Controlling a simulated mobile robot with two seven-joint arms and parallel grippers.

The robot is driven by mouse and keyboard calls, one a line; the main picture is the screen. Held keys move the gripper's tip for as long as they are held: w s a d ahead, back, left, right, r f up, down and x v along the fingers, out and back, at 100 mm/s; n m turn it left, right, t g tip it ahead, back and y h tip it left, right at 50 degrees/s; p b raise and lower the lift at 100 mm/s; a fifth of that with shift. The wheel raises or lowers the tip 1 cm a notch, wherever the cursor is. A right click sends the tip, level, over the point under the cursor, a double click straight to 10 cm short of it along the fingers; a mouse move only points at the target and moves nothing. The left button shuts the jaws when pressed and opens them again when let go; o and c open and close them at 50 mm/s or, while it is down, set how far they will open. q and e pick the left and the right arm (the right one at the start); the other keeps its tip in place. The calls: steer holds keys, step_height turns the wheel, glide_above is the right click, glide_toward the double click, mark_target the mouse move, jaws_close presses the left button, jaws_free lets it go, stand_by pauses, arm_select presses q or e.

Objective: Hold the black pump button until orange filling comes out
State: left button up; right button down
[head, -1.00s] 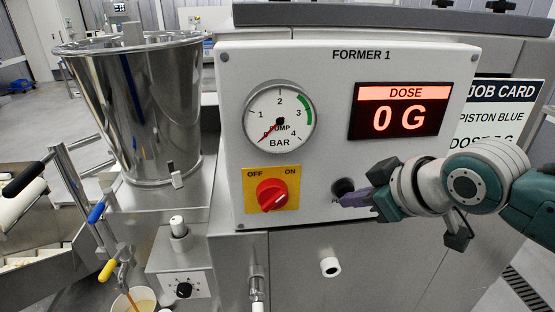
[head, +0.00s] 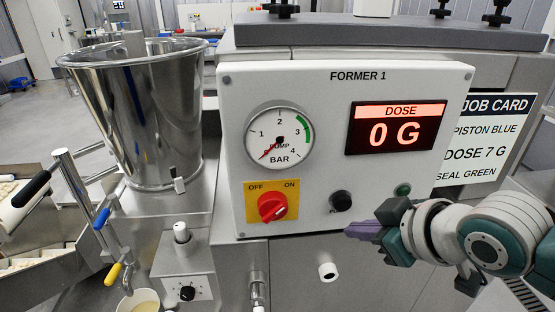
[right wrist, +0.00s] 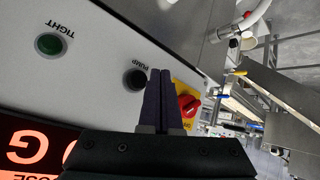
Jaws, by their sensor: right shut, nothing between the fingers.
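The black pump button (head: 340,201) is on the white FORMER 1 panel (head: 240,100), right of the red knob. My right gripper (head: 350,232) is shut and empty, its purple fingertips below and slightly right of the button, apart from it in the picture. In the right wrist view the fingers (right wrist: 160,98) are together, and the button (right wrist: 135,79) shows beside them. A cup (head: 138,302) with pale contents stands under the yellow-handled spout (head: 114,274) at lower left. I see no orange stream there. My left gripper is not in view.
The red OFF/ON knob (head: 271,207) and green TIGHT button (head: 403,190) flank the pump button. The gauge (head: 279,135) needle is near zero, and the dose display (head: 396,128) reads 0 G. A steel hopper (head: 147,125) stands left. A job card (head: 490,140) is at right.

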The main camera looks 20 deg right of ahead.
steer(key=shift+s+a+p, duration=0.15)
steer(key=shift+s+p, duration=0.15)
steer(key=shift+s, duration=0.25)
steer(key=shift+s+a+p, duration=0.15)
steer(key=shift+s+p, duration=0.1)
steer(key=shift+s, duration=0.3)
steer(key=shift+r, duration=0.1)
steer(key=s+a+r+m+g+p, duration=0.1)
steer(key=s+a+r+g+p, duration=0.2)
steer(key=s+r+p, duration=0.2)
steer(key=s+a+r+m+g+p, duration=0.1)
steer(key=s+r+p, duration=0.4)
steer(key=s+r, duration=0.7)
steer(key=shift+s+a+m+g+h+p, duration=0.3)
steer(key=shift+s+a+m+g, duration=0.1)
steer(key=shift+s+a+g, duration=0.55)
stand_by(0.3)
